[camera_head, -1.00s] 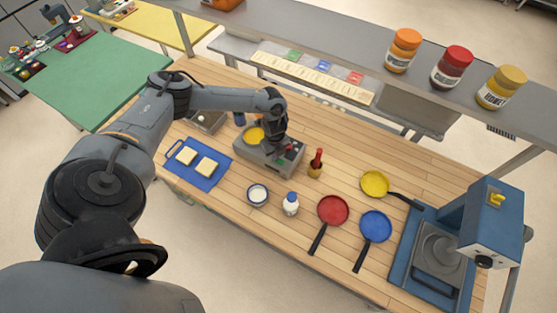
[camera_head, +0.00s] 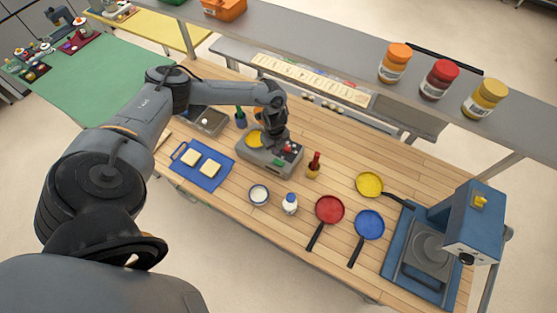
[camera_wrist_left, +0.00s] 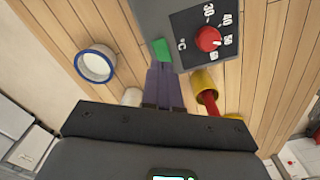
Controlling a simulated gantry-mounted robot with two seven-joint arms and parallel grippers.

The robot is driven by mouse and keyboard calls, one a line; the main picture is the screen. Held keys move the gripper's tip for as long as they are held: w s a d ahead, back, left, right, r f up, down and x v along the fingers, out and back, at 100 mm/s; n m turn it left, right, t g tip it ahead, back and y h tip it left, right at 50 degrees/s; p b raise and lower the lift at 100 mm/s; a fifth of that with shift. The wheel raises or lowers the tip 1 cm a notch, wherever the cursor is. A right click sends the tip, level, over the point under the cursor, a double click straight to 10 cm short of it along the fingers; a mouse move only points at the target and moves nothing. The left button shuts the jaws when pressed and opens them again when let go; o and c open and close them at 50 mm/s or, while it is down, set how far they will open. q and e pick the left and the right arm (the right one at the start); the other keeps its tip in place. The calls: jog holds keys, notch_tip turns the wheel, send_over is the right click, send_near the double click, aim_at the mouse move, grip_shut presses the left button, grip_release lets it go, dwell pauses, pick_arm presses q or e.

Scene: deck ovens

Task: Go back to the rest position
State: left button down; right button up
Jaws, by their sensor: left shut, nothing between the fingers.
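My left arm reaches in from the left to the grey hotplate (camera_head: 263,163) on the wooden counter. My left gripper (camera_head: 279,145) is over the hotplate's control panel, and its tips are hard to make out in the head view. In the left wrist view the left gripper's fingers (camera_wrist_left: 164,88) are shut and empty. They point at the green button (camera_wrist_left: 160,49), beside the red knob (camera_wrist_left: 207,38) with its temperature dial. I cannot tell whether they touch the button. My right gripper is not in view.
A red-topped bottle (camera_head: 314,164) stands close to the hotplate. A shelf (camera_head: 330,45) with jars overhangs the counter's back.

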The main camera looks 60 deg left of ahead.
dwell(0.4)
pick_arm(q)
jog(key=w+d+f+t+h, duration=0.1)
jog(key=d+t, duration=0.1)
jog(key=d, duration=1.2)
jog(key=d+f+t+h, duration=0.1)
jog(key=d+t+h, duration=0.1)
jog(key=d, duration=1.1)
jog(key=s+d+r+n+t, duration=0.1)
jog(key=d+r+n, duration=0.1)
jog(key=d+r, duration=0.5)
notch_tip(320, 180, up, 4)
jog(key=s+d+n+t, duration=0.1)
jog(key=s+d+n, duration=0.15)
jog(key=n, duration=0.25)
jog(key=s+a+r+n+g+y, duration=0.2)
jog(key=s+a+r+n, duration=0.2)
jog(key=s+a+n, duration=0.5)
jog(key=shift+s+a+r+y+p, duration=0.4)
jog(key=shift+s+a, duration=0.2)
jog(key=shift+s, duration=0.5)
jog(key=shift+w, duration=0.1)
